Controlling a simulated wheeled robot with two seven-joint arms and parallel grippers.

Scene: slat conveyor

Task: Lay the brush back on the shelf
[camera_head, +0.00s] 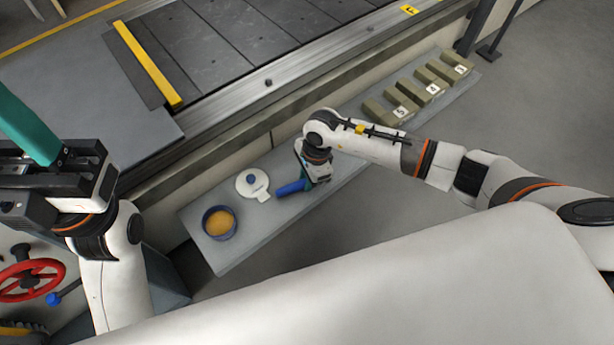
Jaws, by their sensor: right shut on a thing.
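The brush (289,189) shows as a short blue piece sticking out to the left of my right gripper (306,181). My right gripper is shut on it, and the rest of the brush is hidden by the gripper. Both are over the grey shelf (258,222); I cannot tell whether the brush touches it. My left gripper (55,170) is at the left edge, well away from the shelf. A teal bar rises from it to the picture's edge, and its jaw opening is not clear.
A dark blue bowl (206,225) with orange contents stands at the shelf's near left end. A white piece with a blue knob (252,184) lies beside the brush. Numbered olive blocks (402,107) line the far end. The slat conveyor (200,50) runs behind; a red handwheel (30,279) is lower left.

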